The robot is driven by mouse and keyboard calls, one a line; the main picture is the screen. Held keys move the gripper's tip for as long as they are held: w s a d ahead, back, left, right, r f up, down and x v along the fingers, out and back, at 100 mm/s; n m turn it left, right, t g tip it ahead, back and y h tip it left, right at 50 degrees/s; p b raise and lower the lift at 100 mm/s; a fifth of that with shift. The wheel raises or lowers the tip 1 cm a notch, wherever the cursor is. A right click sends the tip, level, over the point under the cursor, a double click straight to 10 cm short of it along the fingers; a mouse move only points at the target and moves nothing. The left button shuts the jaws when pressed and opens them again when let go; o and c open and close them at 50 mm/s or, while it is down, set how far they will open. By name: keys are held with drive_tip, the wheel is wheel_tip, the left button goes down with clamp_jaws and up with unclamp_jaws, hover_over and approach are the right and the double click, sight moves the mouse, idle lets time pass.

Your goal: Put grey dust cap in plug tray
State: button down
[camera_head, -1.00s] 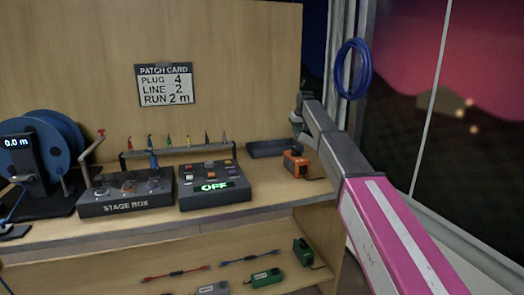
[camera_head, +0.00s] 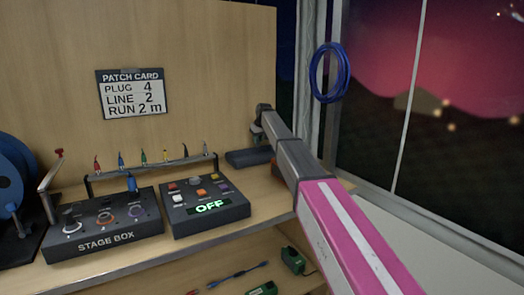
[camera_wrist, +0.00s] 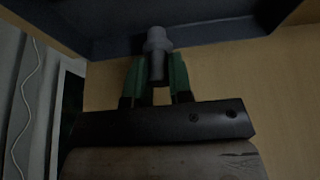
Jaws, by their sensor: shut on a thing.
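The grey dust cap (camera_wrist: 157,45) is between the green fingertips of my gripper (camera_wrist: 157,72) in the wrist view, and the gripper is shut on it. A dark blue-grey tray wall or floor (camera_wrist: 215,30) fills the top of that view, just beyond the cap; I cannot tell whether they touch. In the head view the dark plug tray (camera_head: 246,158) lies at the back right of the worktop.
The control box reading OFF (camera_head: 208,208), the stage box (camera_head: 105,240) and a rack of coloured plugs (camera_head: 150,165) stand to the left. A blue cable coil (camera_head: 328,72) hangs at right.

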drive_tip(key=w+d+f, duration=0.2)
drive_tip(key=shift+w+d+f, duration=0.15)
drive_tip(key=shift+w+d, duration=0.05)
drive_tip(key=shift+d, duration=0.2)
drive_tip(key=shift+f, duration=1.95)
drive_tip(key=shift+f, duration=0.1)
drive_tip(key=c, duration=1)
unclamp_jaws()
drive_tip(key=v, duration=1.2)
